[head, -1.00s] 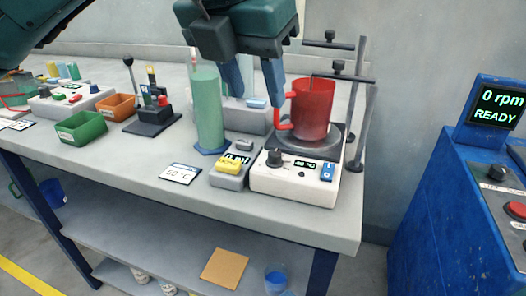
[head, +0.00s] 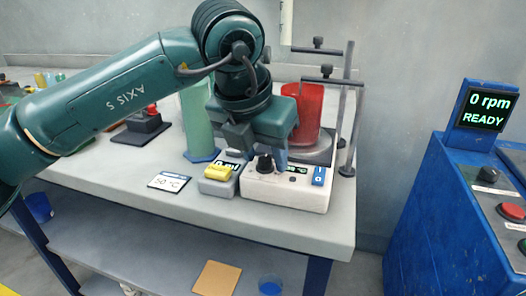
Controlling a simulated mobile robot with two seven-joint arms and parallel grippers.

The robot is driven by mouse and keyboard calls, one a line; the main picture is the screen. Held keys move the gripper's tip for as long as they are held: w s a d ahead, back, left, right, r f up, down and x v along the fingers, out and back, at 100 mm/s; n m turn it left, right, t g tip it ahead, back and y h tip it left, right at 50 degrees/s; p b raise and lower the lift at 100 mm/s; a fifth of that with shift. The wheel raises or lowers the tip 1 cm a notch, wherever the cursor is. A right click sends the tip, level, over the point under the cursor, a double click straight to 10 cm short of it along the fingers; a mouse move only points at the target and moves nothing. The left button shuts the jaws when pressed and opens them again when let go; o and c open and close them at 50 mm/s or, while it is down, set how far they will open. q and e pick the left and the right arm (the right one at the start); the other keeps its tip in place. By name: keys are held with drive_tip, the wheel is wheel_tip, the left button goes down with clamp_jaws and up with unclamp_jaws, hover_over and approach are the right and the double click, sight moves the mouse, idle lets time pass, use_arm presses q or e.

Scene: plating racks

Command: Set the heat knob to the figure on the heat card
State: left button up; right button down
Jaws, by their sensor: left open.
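The white hotplate box (head: 285,195) stands near the table's front right, with a black heat knob (head: 265,164) on its sloped front. Its small display (head: 297,169) is partly covered by my gripper, so I cannot read its full figure. A white heat card (head: 169,181) lies flat to the left and seems to read 50 °C. My left gripper (head: 261,156) is open and points down just over the knob, one finger to either side in the picture. I cannot tell if the fingers touch the knob. My right gripper is out of view.
A red beaker (head: 310,112) stands on the hotplate, with stand rods (head: 350,110) behind it. The table front is clear.

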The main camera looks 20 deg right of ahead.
use_arm(q)
drive_tip(key=shift+c, duration=0.3)
clamp_jaws()
